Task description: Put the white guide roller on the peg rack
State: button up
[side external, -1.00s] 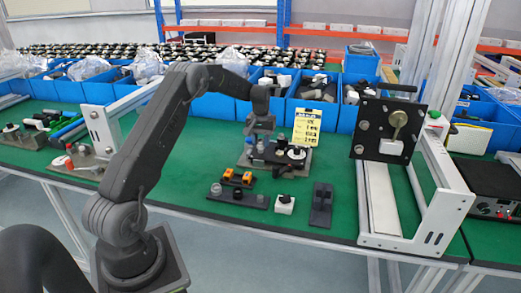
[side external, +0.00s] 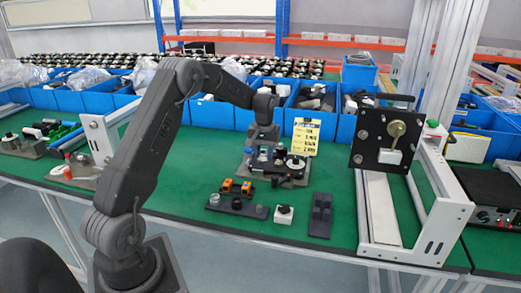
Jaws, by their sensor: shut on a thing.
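My gripper (side external: 264,147) points straight down over a small fixture on a grey base plate (side external: 299,181). It is shut on a small piece low at the fixture; the fingers hide most of it, and I cannot tell its colour or whether it is the white guide roller. A white disc (side external: 296,163) sits on the right part of the fixture, beside the fingers. A dark plate (side external: 250,210) with orange blocks and grey round parts lies in front; it may be the peg rack, but its pegs are too small to make out.
A yellow label card (side external: 305,136) stands behind the fixture. Blue bins (side external: 310,119) line the back. A white frame with a black panel (side external: 387,140) stands at right.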

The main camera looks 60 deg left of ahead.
send_over(259, 206)
jog(key=shift+w+a+f, duration=0.1)
jog(key=shift+w, duration=0.05)
jog(key=shift+f, duration=0.15)
jog(key=shift+s+d+f, duration=0.2)
jog(key=shift+f, duration=1.6)
jog(key=shift+f, duration=0.2)
jog(key=shift+f, duration=0.7)
jog(key=shift+f, duration=0.35)
